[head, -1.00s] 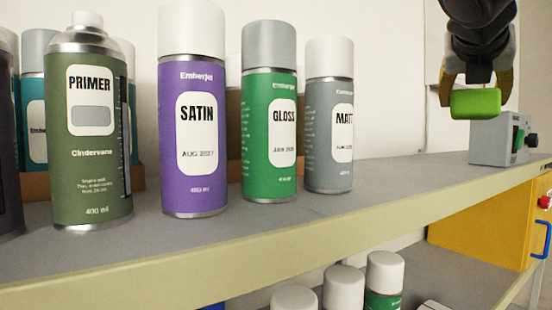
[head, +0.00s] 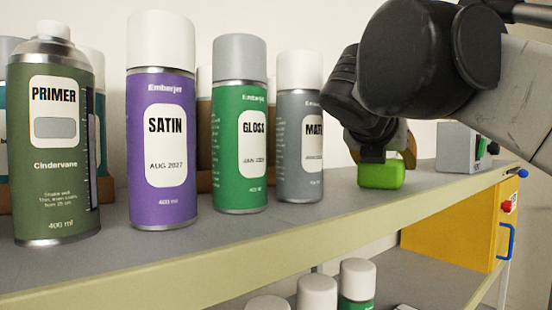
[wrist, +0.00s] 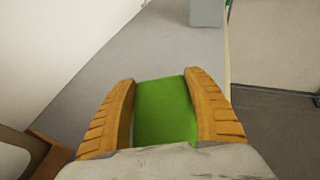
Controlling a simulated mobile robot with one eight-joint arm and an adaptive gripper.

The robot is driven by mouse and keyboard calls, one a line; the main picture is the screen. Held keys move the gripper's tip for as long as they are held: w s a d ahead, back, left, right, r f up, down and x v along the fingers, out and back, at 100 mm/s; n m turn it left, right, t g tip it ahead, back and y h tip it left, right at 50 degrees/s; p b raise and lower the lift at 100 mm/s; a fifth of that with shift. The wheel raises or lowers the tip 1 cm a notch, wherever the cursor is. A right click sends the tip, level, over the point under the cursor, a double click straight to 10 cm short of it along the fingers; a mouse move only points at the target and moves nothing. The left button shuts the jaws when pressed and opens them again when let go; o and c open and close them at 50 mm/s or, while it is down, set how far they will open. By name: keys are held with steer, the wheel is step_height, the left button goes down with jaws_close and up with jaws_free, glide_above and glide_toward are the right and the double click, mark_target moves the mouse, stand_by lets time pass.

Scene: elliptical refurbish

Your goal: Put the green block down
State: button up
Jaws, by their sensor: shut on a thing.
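The green block (head: 381,174) is at the grey shelf top (head: 330,212), to the right of the grey MATT can. It is at or just above the surface; I cannot tell if it touches. My gripper (head: 388,160) points down over the block, partly hidden behind my arm in the head view. In the wrist view the orange fingers of my gripper (wrist: 166,105) are on both sides of the green block (wrist: 165,110), closed on it.
Spray cans stand to the left: grey MATT (head: 300,130), green GLOSS (head: 239,140), purple SATIN (head: 162,130) and olive PRIMER (head: 55,150). A grey box (head: 457,148) stands on the shelf at the right. A yellow cabinet (head: 450,230) and white-capped cans (head: 317,292) are below.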

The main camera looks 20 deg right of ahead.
steer(key=o, duration=1.2)
steer(key=shift+c, duration=0.2)
steer(key=shift+a+r, duration=0.1)
step_height(320, 180, up, 4)
steer(key=r, duration=0.1)
glide_above(383, 172)
steer(key=a, duration=0.2)
steer(key=shift+s+f+b, duration=0.25)
steer(key=shift+s+b, duration=0.05)
steer(key=shift+s, duration=0.1)
